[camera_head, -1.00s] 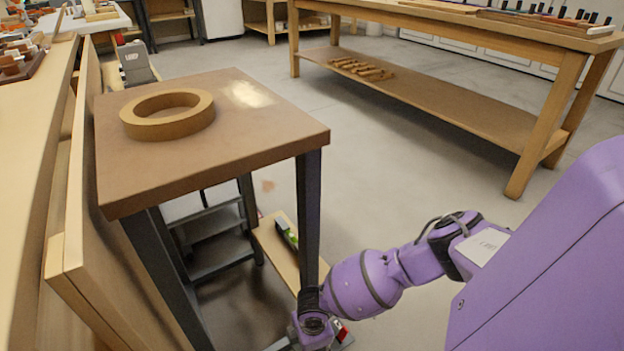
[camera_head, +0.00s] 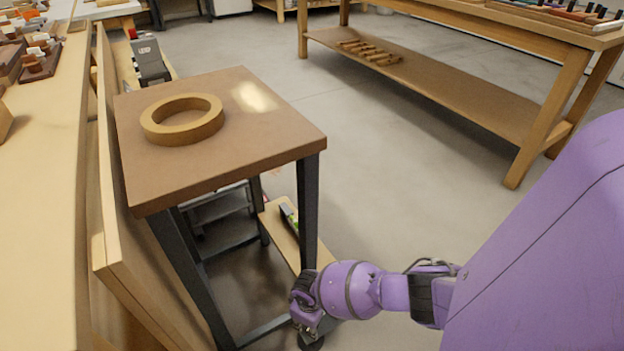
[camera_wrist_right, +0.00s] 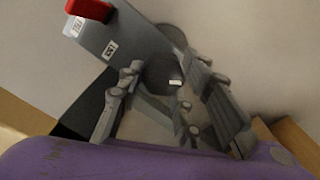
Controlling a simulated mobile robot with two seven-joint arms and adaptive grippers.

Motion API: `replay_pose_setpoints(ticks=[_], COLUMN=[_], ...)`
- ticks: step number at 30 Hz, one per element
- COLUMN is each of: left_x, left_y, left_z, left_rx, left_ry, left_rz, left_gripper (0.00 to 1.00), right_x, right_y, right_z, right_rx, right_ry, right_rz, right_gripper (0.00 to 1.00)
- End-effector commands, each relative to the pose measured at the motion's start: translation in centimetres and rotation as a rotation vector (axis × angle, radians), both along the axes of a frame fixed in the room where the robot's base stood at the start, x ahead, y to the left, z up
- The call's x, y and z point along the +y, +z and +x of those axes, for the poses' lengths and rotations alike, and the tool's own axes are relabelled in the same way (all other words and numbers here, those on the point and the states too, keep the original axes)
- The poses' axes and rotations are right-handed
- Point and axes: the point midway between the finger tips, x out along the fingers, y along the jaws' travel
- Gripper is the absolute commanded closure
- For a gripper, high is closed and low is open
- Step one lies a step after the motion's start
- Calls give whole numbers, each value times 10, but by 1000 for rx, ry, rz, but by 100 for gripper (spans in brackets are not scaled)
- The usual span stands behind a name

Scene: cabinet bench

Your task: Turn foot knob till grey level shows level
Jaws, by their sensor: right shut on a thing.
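The small brown-topped table (camera_head: 250,135) has dark metal legs. In the right wrist view, my right gripper (camera_wrist_right: 163,78) has its fingers on either side of a dark round knob (camera_wrist_right: 160,70) with a small white mark, and is shut on it. In the head view, this gripper (camera_head: 308,330) is low at the foot of the table's near right leg (camera_head: 309,215), and the knob is mostly hidden. A grey bar (camera_wrist_right: 118,45) with labels and a red end lies beside the knob in the wrist view; I cannot read any level from it. My left gripper is not in view.
A tan ring (camera_head: 183,120) lies on the tabletop. A plank (camera_head: 280,240) with a dark and green tool (camera_head: 289,216) is below. A grey device (camera_head: 150,58) stands behind.

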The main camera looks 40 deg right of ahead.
Motion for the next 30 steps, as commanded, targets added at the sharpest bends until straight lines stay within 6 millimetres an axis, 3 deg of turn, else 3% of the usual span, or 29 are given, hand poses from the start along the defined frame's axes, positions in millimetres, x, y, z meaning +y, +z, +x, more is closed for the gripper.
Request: replay_pose_setpoints(ticks=[1, 12, 29, 30], left_x=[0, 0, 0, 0], left_y=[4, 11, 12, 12], left_z=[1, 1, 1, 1], left_rx=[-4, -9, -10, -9], left_ry=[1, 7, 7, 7], left_rz=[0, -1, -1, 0], left_gripper=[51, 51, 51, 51], right_x=[-7, -9, -10, -10], right_y=[3, 2, 1, 1], right_z=[3, 1, 0, 0], right_rx=[-6, -4, -3, -3], right_ry=[-34, -198, -226, -226], right_rz=[-11, -13, -16, -16], right_gripper=[94, 94, 94, 65])
